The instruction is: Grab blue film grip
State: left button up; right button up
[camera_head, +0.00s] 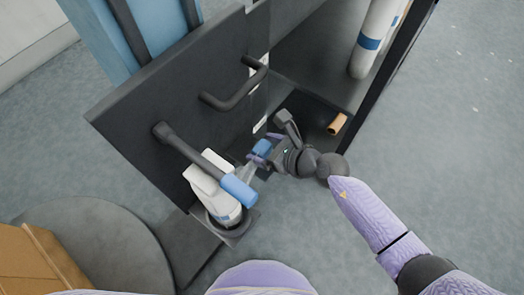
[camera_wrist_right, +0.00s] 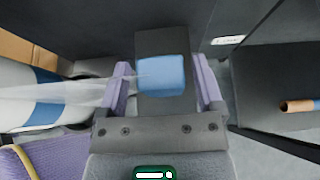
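The blue film grip (camera_head: 262,147) is a small block beside the dark panel. It also shows in the right wrist view (camera_wrist_right: 161,75), with clear film (camera_wrist_right: 75,98) running left from it to a white roll with a blue band (camera_wrist_right: 42,103). My right gripper (camera_head: 259,155) is at the grip. In the wrist view, the purple fingers of this gripper (camera_wrist_right: 164,82) stand on either side of the block, with narrow dark gaps showing between them and it. Contact is not visible. My left gripper is not in view.
A black bar with a blue end (camera_head: 238,190) juts over the white roll (camera_head: 212,198). The dark panel (camera_head: 180,110) carries a black handle (camera_head: 235,90). A brown tube (camera_head: 337,124) lies in the dark bay. Another white roll (camera_head: 376,35) stands behind. Floor is clear at right.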

jog(key=c, duration=1)
